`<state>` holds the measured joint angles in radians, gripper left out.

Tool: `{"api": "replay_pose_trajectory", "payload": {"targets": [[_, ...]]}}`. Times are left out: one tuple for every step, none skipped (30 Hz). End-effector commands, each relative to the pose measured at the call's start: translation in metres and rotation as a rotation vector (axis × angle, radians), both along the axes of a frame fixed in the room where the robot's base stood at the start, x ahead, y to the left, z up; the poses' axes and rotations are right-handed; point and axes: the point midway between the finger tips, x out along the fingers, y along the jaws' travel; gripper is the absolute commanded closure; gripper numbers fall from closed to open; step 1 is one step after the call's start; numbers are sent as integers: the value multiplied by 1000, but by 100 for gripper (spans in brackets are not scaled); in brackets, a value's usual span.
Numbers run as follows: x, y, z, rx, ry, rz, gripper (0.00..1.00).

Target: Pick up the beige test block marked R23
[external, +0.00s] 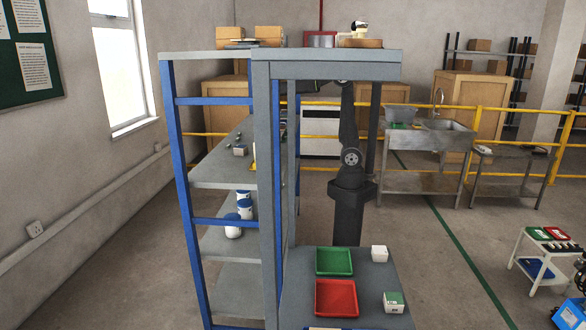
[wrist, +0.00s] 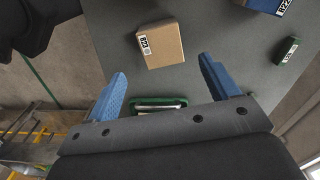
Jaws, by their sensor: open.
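The beige test block (wrist: 165,46) sits on a grey surface in the upper middle of the wrist view. A white label on its left side reads R23. My gripper (wrist: 163,70) is open, with its two blue fingers apart and nothing between them. In the wrist picture the block appears just beyond the fingertips, between their lines; the height gap is unclear. In the external view, the shelf frame hides my gripper, and I cannot make out the beige block.
A blue block (wrist: 266,5) with a white label lies at the wrist view's top right. A small green block (wrist: 287,50) is below it. A green-rimmed item (wrist: 158,101) shows between the fingers' bases. The blue-grey shelf frame (external: 265,180) stands beside my arm.

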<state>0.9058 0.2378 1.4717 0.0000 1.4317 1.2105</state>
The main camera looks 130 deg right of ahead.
Motion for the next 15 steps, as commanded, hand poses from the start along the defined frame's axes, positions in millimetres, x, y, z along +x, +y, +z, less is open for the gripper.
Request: {"api": "replay_pose_trajectory", "payload": {"targets": [[0, 1, -10, 3, 3, 0, 20], [0, 1, -15, 2, 2, 0, 20], [0, 0, -21, 3, 3, 0, 20], [0, 0, -24, 2, 1, 0, 20], [0, 0, -27, 2, 1, 0, 20], [0, 0, -30, 2, 2, 0, 20], [0, 0, -32, 2, 1, 0, 20], [0, 0, -33, 1, 1, 0, 20], [0, 0, -35, 1, 1, 0, 20], [0, 0, -37, 1, 1, 0, 20], [1, 0, -40, 1, 0, 0, 20], [1, 0, -44, 2, 2, 0, 20], [1, 0, -49, 2, 2, 0, 20], [1, 0, -54, 3, 3, 0, 20], [2, 0, -61, 4, 3, 0, 20]]}}
